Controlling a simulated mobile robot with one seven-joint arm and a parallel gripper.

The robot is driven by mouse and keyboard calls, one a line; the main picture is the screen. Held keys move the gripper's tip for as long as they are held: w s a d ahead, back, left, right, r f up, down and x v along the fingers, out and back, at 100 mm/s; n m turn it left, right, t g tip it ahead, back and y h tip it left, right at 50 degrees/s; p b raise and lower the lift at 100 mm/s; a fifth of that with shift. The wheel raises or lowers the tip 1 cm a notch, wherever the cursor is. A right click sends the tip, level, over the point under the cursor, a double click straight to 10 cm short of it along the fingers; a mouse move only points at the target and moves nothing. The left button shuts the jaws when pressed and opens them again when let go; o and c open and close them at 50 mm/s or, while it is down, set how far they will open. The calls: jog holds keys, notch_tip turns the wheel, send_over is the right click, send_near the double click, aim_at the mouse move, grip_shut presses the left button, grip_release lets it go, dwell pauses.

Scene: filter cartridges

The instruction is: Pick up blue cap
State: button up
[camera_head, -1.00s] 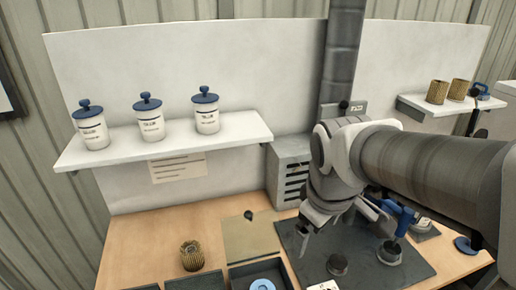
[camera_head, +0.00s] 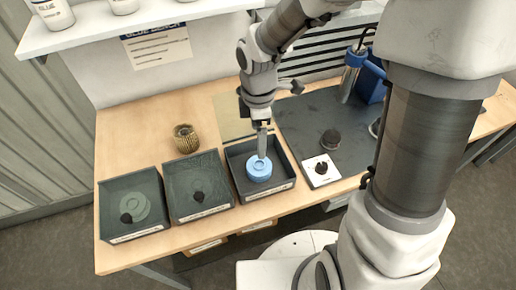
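The blue cap (camera_head: 257,175) is a round, light blue disc with a raised ring on top. It lies in the rightmost of three dark trays (camera_head: 285,187) along the table's front. My gripper (camera_head: 261,155) points down into that tray, with its finger tips at the cap's upper face or rim. The fingers show edge-on as one grey strip, so I cannot tell whether they are apart or grip the cap. The cap appears to rest on the tray floor.
The left tray (camera_head: 104,218) holds a grey-green disc and a dark knob; the middle tray (camera_head: 178,213) holds another dark knob. A pleated brown cartridge (camera_head: 186,138) stands behind. A shelf overhangs the back.

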aim_at(259, 164)
notch_tip(259, 164, down, 12)
jog(key=shift+w+d+r+b, duration=0.1)
jog(key=shift+d+b, duration=0.05)
jog(key=shift+b, duration=0.45)
jog(key=shift+c, duration=0.2)
jog(key=c, duration=1)
